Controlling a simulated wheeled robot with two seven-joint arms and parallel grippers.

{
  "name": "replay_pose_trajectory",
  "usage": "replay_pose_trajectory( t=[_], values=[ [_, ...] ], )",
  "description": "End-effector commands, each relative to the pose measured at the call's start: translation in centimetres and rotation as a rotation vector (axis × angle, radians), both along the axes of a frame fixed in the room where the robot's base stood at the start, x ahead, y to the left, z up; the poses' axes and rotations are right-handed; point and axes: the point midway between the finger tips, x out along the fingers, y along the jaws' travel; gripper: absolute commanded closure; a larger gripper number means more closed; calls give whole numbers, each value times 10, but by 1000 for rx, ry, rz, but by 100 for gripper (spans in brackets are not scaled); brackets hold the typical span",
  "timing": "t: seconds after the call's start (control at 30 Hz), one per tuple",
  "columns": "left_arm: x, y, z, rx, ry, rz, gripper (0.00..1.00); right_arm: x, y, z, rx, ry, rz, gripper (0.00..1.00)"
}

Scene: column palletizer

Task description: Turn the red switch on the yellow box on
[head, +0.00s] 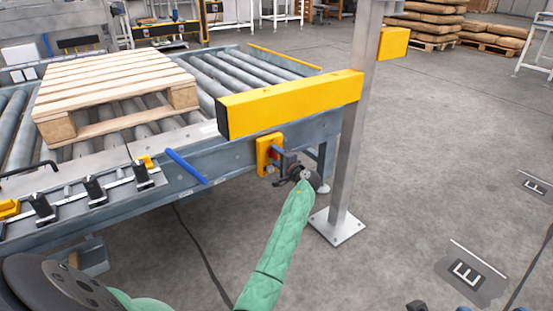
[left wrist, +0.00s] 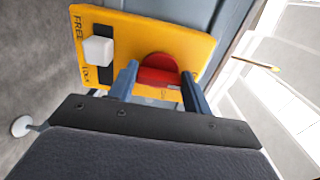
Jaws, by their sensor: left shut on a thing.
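The yellow box (head: 263,155) is mounted on the side of the conveyor frame, under the thick yellow beam. In the left wrist view the box (left wrist: 195,45) fills the top, and its red switch (left wrist: 158,70) is a rounded red knob. My left gripper (left wrist: 160,76) has its two blue fingers on either side of the red switch, shut on it. In the head view my left gripper (head: 277,157) reaches the box from the front right and hides the switch. Small dark and blue parts at the bottom right edge may be my right gripper, mostly cut off.
A white slider (left wrist: 99,50) sits in a black slot on the box, beside the lettering FREE and LOCK. A grey post (head: 352,130) stands close right of my left arm. A wooden pallet (head: 115,85) lies on the rollers. Grey floor on the right is open.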

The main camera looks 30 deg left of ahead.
Motion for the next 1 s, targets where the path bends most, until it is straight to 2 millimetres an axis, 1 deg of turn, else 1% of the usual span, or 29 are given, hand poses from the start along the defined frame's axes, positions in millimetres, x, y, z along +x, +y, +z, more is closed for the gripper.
replay_pose_trajectory(
  t=[0.03,0.5,0.53,0.6,0.63,1.0],
  values=[
    [-1,0,-3,-5,-3,2,74,0,0,-2,-3,0,0,55],
    [-1,0,-3,-9,-15,2,74,0,0,-3,-3,5,-1,55],
    [-1,0,-3,-9,-15,1,47,0,0,-3,-1,5,-1,55],
    [-1,0,-3,-9,-15,1,33,0,0,-2,3,6,-2,55],
    [-1,0,-3,-9,-15,1,29,0,0,-2,4,5,-3,55],
    [-1,-3,-1,-7,-15,0,29,0,0,0,4,2,-3,55]
  ],
)
